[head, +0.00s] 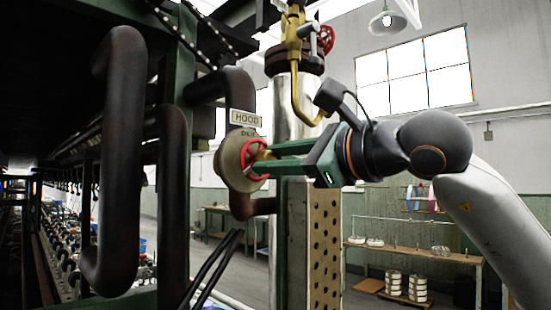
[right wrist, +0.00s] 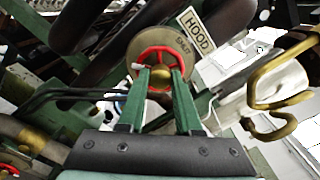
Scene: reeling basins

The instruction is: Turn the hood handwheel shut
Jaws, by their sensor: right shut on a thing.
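The hood handwheel is a small red wheel (head: 251,158) on a round tan plate (head: 229,160), below a sign reading HOOD (head: 245,118). In the right wrist view the red wheel (right wrist: 158,52) shows with a brass hub in its middle. My right gripper (head: 266,159) reaches in from the right with its long green fingers at the wheel. In the right wrist view its fingertips (right wrist: 160,72) lie at the wheel, one on each side of the hub, and it is shut on the wheel. My left gripper is in neither view.
Dark thick pipes (head: 122,160) stand left of the wheel. A brass pipe (head: 297,80) with another red wheel (head: 326,39) rises above, on a pale metal column (head: 296,110). A perforated post (head: 325,240) stands below my right arm. A shelf with white spools (head: 418,288) is farther back.

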